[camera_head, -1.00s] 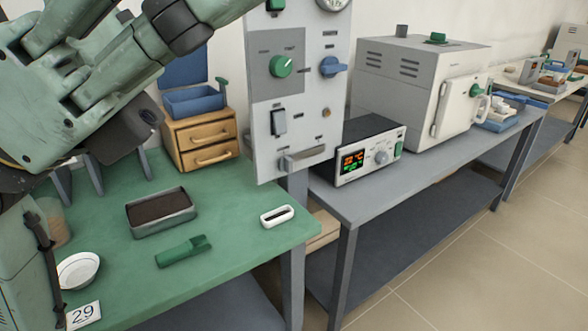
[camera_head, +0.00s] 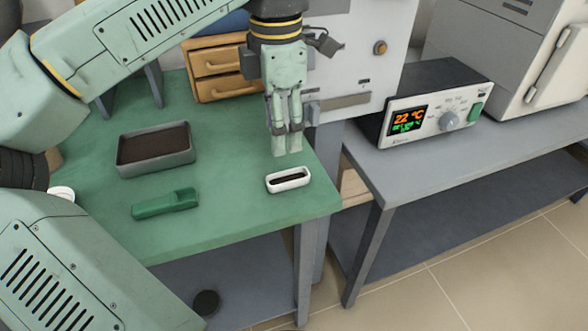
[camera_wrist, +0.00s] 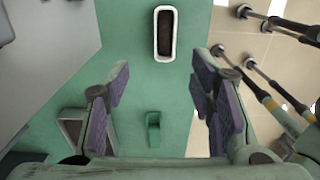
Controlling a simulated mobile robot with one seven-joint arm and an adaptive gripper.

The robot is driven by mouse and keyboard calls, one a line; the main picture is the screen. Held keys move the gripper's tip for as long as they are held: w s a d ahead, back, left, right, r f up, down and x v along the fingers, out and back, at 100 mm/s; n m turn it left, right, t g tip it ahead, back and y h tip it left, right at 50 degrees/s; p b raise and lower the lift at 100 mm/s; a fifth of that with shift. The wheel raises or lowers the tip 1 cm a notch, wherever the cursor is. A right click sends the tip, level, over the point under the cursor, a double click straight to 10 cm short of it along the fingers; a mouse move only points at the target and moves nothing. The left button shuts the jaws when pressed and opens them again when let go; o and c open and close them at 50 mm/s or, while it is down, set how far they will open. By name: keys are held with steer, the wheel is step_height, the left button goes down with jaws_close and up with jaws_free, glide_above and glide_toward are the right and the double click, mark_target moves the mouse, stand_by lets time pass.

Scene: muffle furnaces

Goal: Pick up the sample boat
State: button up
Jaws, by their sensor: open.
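The sample boat (camera_head: 288,186) is a small white oblong dish with dark contents. It lies on the green table (camera_head: 230,215) near its right edge. In the wrist view the sample boat (camera_wrist: 156,34) shows at the top middle, ahead of the fingers. My gripper (camera_head: 287,143) points down above and just behind the boat, apart from it. In the wrist view my gripper (camera_wrist: 160,95) has its two purple-padded fingers spread wide, with nothing held between them.
A green scoop (camera_head: 166,204) and a grey tray of dark material (camera_head: 155,155) lie left of the boat. A wooden drawer box (camera_head: 219,70) and an upright grey panel (camera_head: 375,75) stand behind. A controller (camera_head: 430,110) sits on the grey bench at right.

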mark_target(280, 173)
steer(key=f, duration=0.6)
steer(key=f+p, duration=0.1)
steer(key=f, duration=0.3)
steer(key=shift+s+a, duration=0.15)
steer(key=shift+s, duration=0.25)
steer(key=shift+r, duration=0.1)
steer(key=shift+c, duration=0.4)
jaws_close()
